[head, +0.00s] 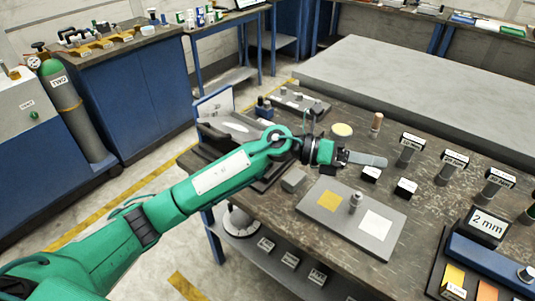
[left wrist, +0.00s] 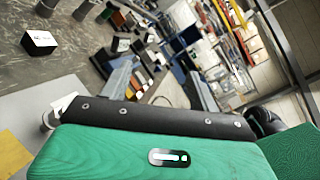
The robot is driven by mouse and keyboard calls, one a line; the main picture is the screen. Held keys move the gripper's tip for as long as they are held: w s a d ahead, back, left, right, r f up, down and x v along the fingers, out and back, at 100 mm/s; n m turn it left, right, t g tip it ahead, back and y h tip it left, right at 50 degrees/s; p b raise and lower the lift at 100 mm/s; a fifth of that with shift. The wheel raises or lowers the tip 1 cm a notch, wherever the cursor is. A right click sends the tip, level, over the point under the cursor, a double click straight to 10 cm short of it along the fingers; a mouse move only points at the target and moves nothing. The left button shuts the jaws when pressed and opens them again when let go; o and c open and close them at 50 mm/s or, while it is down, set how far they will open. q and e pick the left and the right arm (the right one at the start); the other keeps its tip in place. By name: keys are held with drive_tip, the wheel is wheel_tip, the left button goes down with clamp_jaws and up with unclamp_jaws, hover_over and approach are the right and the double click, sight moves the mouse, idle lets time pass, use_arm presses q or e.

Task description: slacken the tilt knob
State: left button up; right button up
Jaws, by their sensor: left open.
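My left gripper (head: 364,160) reaches in from the left over the workbench, above the dark labelled blocks and the grey plate's far side. Its grey fingers also show in the left wrist view (left wrist: 158,84), apart, with nothing seen between them. I cannot make out a tilt knob for certain in either view. A grey device with an upright panel (head: 213,103) stands at the bench's left end, partly hidden behind my left arm. A small metal post (head: 355,202) stands on the grey plate, apart from the gripper. My right gripper is not in view.
The grey plate (head: 378,246) carries a yellow and a white square. Several labelled cylinders, such as one (head: 408,153), stand to the right. A blue holder (head: 485,265) is at the lower right.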

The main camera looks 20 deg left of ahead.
use_arm(q)
drive_tip(key=w+a+f+m+g+y, duration=0.1)
drive_tip(key=w+a+f+m+y, duration=0.45)
drive_tip(key=a+y, duration=0.4)
drive_tip(key=w+a+r+n+y, duration=0.1)
drive_tip(key=w+a+r+y, duration=0.2)
drive_tip(key=a, duration=0.5)
drive_tip(key=w+a+r+n+y, duration=0.1)
drive_tip(key=w+a+y, duration=0.2)
drive_tip(key=a+y, duration=0.4)
drive_tip(key=shift+t+h, duration=0.3)
drive_tip(key=shift+h, duration=0.45)
drive_tip(key=f, duration=0.4)
drive_tip(key=f+p, duration=0.1)
drive_tip(key=f, duration=0.8)
drive_tip(key=shift+s+a+f+p, duration=0.1)
drive_tip(key=shift+a+f+p, duration=0.15)
drive_tip(key=shift+a+p, duration=0.15)
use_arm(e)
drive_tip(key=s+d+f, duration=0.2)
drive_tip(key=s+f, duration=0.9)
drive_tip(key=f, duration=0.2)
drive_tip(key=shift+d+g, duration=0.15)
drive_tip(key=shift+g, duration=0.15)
use_arm(q)
drive_tip(key=c, duration=1)
